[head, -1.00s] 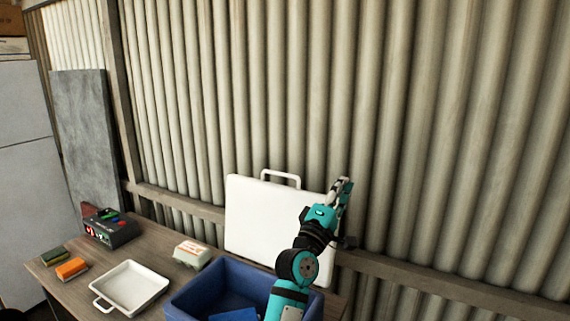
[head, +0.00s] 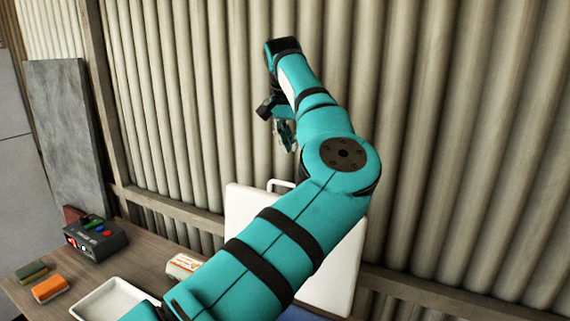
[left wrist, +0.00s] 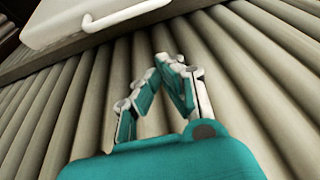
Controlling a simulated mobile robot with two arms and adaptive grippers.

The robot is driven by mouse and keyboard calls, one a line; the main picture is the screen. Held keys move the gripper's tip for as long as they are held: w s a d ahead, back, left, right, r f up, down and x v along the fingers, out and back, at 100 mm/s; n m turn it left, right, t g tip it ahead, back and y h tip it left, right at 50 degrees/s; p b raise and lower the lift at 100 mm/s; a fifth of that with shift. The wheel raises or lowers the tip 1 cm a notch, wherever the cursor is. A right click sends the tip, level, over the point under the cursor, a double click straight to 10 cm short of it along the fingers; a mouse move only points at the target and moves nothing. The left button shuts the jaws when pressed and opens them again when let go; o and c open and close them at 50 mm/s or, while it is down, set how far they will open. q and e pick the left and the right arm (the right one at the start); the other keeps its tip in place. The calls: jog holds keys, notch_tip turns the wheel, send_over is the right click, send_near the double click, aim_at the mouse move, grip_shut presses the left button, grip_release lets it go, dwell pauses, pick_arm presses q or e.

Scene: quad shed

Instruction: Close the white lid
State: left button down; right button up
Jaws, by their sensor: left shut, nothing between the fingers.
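The white lid (head: 338,272) stands upright and open in front of the corrugated wall, with its handle (head: 279,185) on the top edge. My left arm crosses in front of it and hides its middle. My left gripper (head: 286,136) is above the lid's handle, apart from it, pointing down. In the left wrist view the gripper (left wrist: 165,62) is shut and empty, with the wall behind it. The lid (left wrist: 65,22) and handle (left wrist: 125,14) show at the upper left of that view, clear of the fingers. My right gripper is out of view.
On the wooden table (head: 130,262) are a dark device with coloured buttons (head: 95,238), an orange block (head: 51,288), a white tray (head: 112,303) and a small carton (head: 183,265). Only a sliver of the blue bin (head: 298,314) shows. A wall rail runs behind the lid.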

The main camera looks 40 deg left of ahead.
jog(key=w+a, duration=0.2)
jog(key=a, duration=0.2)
pick_arm(q)
jog(key=w+d+p+x, duration=0.1)
jog(key=p+x, duration=0.2)
jog(key=x, duration=0.6)
jog(key=shift+h, duration=0.3)
jog(key=s, duration=0.1)
jog(key=s+d+p, duration=0.1)
jog(key=s, duration=0.1)
jog(key=s+d, duration=0.1)
jog(key=shift+s+d+r, duration=0.2)
jog(key=shift+d+r, duration=0.05)
jog(key=shift+r, duration=0.15)
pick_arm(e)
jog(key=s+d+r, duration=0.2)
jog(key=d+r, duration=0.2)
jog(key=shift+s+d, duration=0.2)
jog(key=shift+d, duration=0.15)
